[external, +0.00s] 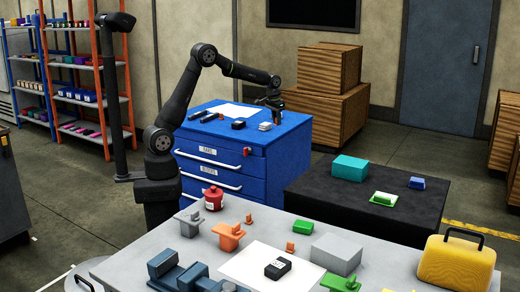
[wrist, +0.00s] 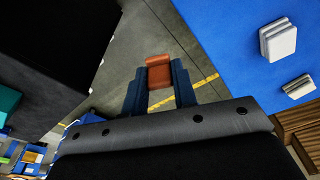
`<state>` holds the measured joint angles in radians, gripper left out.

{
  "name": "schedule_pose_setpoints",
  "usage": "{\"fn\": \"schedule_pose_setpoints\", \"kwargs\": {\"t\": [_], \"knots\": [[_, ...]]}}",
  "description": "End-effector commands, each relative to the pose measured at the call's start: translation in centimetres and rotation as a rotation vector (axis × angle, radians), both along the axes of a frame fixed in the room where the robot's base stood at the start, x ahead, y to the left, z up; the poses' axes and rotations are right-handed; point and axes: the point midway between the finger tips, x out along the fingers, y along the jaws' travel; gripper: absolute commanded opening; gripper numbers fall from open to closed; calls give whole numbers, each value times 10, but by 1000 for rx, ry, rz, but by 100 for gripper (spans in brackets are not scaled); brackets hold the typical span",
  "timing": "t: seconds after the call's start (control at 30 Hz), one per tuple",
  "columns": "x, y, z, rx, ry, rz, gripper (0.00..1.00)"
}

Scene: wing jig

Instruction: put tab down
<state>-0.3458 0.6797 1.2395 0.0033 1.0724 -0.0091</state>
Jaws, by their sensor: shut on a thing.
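An orange-brown tab (wrist: 158,72) sits between the two fingers of my gripper (wrist: 158,90) in the wrist view. The gripper is shut on it, and the floor shows behind it. In the external view my gripper (external: 274,104) points down near the right side of the blue cabinet top (external: 290,120). The tab cannot be made out there. The grey pieces on the cabinet (external: 265,126) are just below and left of the gripper; pale blocks (wrist: 278,40) also show on the blue top in the wrist view.
The cabinet also carries a white sheet (external: 232,111) and dark parts (external: 238,125). A black table (external: 330,205) with a teal block (external: 350,168) stands to the right. The front table holds orange pieces (external: 228,236), a white sheet and a yellow case (external: 456,266).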

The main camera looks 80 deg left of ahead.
Motion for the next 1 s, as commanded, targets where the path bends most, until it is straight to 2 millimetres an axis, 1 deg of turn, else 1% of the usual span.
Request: {"fn": "schedule_pose_setpoints", "kwargs": {"t": [0.03, 0.07, 0.1, 0.17, 0.2, 0.27, 0.3, 0.37, 0.4, 0.5, 0.63, 0.8, 0.87, 0.97, 1.0], "knots": [[-5, 31, 0, 0, 0, 42, 2], [-8, 46, 1, 0, 0, 64, 2], [-12, 67, 2, 1, -1, 92, 2], [-20, 98, 3, 0, 0, 134, 2], [-26, 118, 3, 0, 0, 162, 2], [-37, 149, 5, 0, 0, 204, 2], [-45, 169, 5, -1, -1, 232, 2], [-59, 198, 6, 0, -2, 272, 2], [-68, 215, 7, 0, -2, 297, 2], [-90, 253, 8, 0, -1, 352, 2], [-112, 286, 9, -1, -1, 401, 2], [-127, 307, 8, -1, 0, 431, 2], [-131, 315, 4, -2, 0, 434, 2], [-139, 332, -7, -2, 1, 437, 2], [-143, 341, -13, -1, 1, 436, 2]]}}
